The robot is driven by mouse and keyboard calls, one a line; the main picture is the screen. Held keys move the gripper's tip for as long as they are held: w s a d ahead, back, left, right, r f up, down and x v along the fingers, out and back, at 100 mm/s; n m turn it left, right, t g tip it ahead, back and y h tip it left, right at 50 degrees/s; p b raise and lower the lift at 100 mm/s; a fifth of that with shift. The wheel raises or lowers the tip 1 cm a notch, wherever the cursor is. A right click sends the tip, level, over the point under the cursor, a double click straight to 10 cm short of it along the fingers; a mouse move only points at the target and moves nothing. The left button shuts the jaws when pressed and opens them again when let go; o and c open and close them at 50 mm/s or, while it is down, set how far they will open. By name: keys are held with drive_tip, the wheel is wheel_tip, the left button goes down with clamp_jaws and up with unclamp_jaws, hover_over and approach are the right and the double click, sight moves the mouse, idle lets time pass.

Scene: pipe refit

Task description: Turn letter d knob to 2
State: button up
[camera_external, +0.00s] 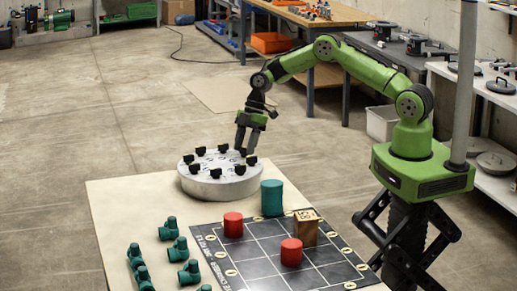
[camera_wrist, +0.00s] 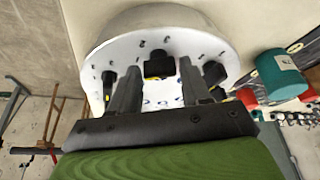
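A round grey drum (camera_external: 220,185) stands on the pale table with a ring of black knobs on its white top. My gripper (camera_external: 245,149) points down at the right part of the ring, with its fingertips close to the knobs there. In the wrist view my gripper (camera_wrist: 159,70) has its two fingers apart, and one black knob (camera_wrist: 158,64) shows between the tips. I cannot tell whether the fingers touch it. Small marks show on the white top (camera_wrist: 150,42), but I cannot read the letters or numbers, so I cannot tell which knob is d.
A teal cylinder (camera_external: 272,197) stands just right of the drum. Red cylinders (camera_external: 233,225) and a wooden block (camera_external: 306,228) stand on a dark grid board (camera_external: 262,268). Several teal pipe fittings (camera_external: 178,249) lie at the front left. The table left of the drum is clear.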

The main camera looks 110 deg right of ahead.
drive_tip(key=c, duration=0.6)
drive_tip(key=shift+c, duration=0.2)
drive_tip(key=shift+m+b, duration=0.3)
drive_tip(key=shift+b, duration=0.05)
drive_tip(key=shift+m+h+b, duration=0.5)
drive_tip(key=shift+m+b, duration=0.3)
drive_tip(key=shift+m, duration=0.2)
drive_tip(key=m+h+b, duration=0.1)
drive_tip(key=m+b, duration=0.1)
drive_tip(key=m, duration=0.1)
drive_tip(key=shift+a+t, duration=0.15)
drive_tip(key=shift+t, duration=0.15)
drive_tip(key=m+h+b, duration=0.2)
drive_tip(key=m, duration=0.3)
drive_tip(key=shift+a+m, duration=0.1)
drive_tip(key=shift+m, duration=0.3)
drive_tip(key=o, duration=1.1)
drive_tip(key=shift+g, duration=0.4)
drive_tip(key=shift+c, duration=0.2)
